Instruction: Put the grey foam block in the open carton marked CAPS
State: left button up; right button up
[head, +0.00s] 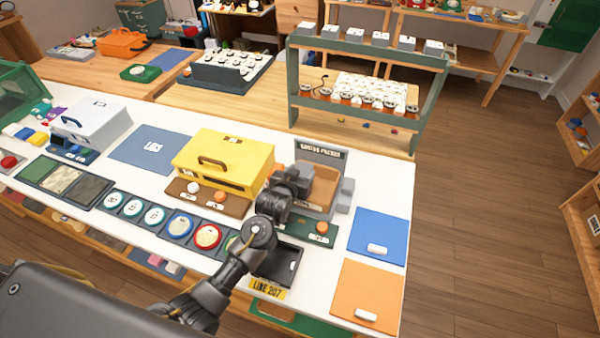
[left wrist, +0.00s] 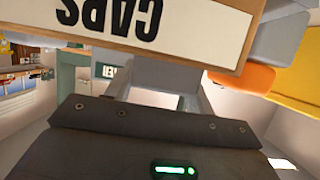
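The open brown carton (head: 322,188) stands near the table's back edge in the head view. In the left wrist view, its white CAPS label (left wrist: 190,28) appears upside down and very close. My left gripper (head: 296,180) is at the carton's near left side in the head view, hiding part of it. Pale grey shapes lie past the dark gripper body in the left wrist view; I cannot tell fingers from block there, nor whether the gripper holds anything. Grey block-like pieces (head: 346,188) sit at the carton's right side; I cannot tell whether one is the foam block. My right gripper is out of view.
A yellow box (head: 222,158) with a handle stands left of the carton. A black tray (head: 280,266) lies in front, under my arm. A blue mat (head: 379,232) and an orange mat (head: 366,292), each with a white tag, lie to the right. Round dials line the table's front.

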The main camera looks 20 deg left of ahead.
pick_arm(q)
jog(key=o, duration=0.3)
jog(key=shift+r, duration=0.1)
jog(key=shift+r, duration=0.35)
jog(key=shift+s+r, duration=0.15)
jog(key=shift+r, duration=0.15)
jog(key=v, duration=1.1)
jog(key=shift+s+r+b, duration=0.1)
jog(key=shift+s+b, duration=0.2)
jog(key=shift+d, duration=0.1)
